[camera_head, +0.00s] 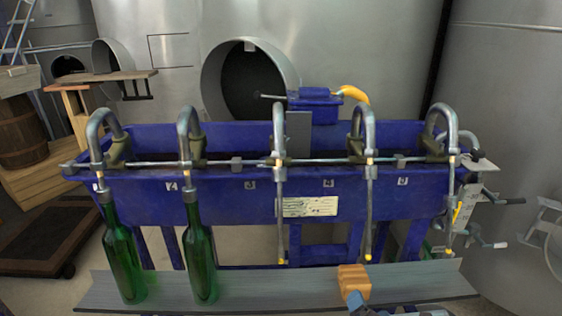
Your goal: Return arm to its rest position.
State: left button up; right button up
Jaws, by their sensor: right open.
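My right gripper (354,284) shows at the bottom, right of centre, with tan ridged finger pads in front of the grey bottle shelf. It is open, and no bottle is between its fingers. Part of my arm shows at the bottom edge beside it. My left gripper is not in view. Two green bottles stand upright on the shelf at the left: one under the first spout (124,262) and one under the second spout (200,262). The right gripper is well to the right of both bottles.
A blue filling machine (225,199) with several curved metal spouts stands behind the grey shelf (255,287). The three spouts to the right have no bottles. Steel tanks (390,50) stand behind. A barrel (22,140) is at the left.

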pick_arm(q)
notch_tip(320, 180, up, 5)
jog(key=p, duration=0.5)
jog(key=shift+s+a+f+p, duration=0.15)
jog(key=shift+p, duration=0.25)
pick_arm(e)
jog(key=s+d+m+g, duration=0.2)
jog(key=s+d+m, duration=0.1)
jog(key=s+m, duration=1)
jog(key=s+d+m+g, duration=0.3)
jog(key=s+m, duration=1)
jog(key=shift+s+d+f+h, duration=0.2)
jog(key=shift+d+f+h, duration=0.15)
jog(key=shift+f, duration=0.1)
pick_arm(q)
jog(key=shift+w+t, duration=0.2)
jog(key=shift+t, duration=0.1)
